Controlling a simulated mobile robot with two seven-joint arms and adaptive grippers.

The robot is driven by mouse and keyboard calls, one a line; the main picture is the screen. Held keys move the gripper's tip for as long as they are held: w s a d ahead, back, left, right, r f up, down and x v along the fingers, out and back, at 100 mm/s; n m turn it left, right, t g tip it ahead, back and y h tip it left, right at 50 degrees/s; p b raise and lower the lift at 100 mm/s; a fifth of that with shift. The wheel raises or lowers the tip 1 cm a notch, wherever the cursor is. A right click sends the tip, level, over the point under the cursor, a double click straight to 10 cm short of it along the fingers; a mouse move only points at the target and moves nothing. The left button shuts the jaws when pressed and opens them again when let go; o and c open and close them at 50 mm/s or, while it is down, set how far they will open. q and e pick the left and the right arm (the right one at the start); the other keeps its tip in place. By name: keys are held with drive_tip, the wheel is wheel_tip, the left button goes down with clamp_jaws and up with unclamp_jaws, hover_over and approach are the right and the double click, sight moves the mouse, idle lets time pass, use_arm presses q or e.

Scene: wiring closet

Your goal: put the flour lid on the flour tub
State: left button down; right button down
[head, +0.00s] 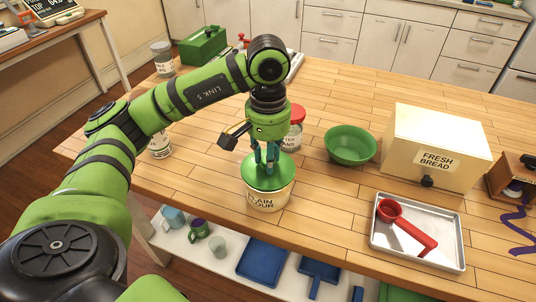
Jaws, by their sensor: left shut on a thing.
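The flour tub (266,201) is a cream tub with a dark label reading "PLAIN FLOUR", upright near the front edge of the wooden counter. The round green flour lid (283,174) is over the tub's mouth and hides its opening. I cannot tell whether the lid is fully seated or slightly above the rim. My left gripper (266,163) points down from above and is shut on the middle of the lid. My right gripper is not in view.
A jar with a red lid (293,132) stands close behind the gripper. A green bowl (350,146), a bread box (437,147) and a metal tray (447,254) holding a red scoop (405,225) are to the right. Another jar (160,145) is left. Bare counter lies between tub and tray.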

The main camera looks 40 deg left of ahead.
use_arm(q)
drive_tip(key=shift+f+b, duration=0.45)
drive_tip(key=shift+f, duration=0.05)
drive_tip(key=c, duration=1.2)
unclamp_jaws()
drive_tip(key=shift+c, duration=0.2)
drive_tip(key=o, duration=0.5)
drive_tip(key=shift+o, duration=0.2)
drive_tip(key=shift+r, duration=0.1)
drive_tip(key=shift+r+p, duration=2.6)
drive_tip(key=shift+r, duration=1.4)
drive_tip(key=shift+f, duration=0.1)
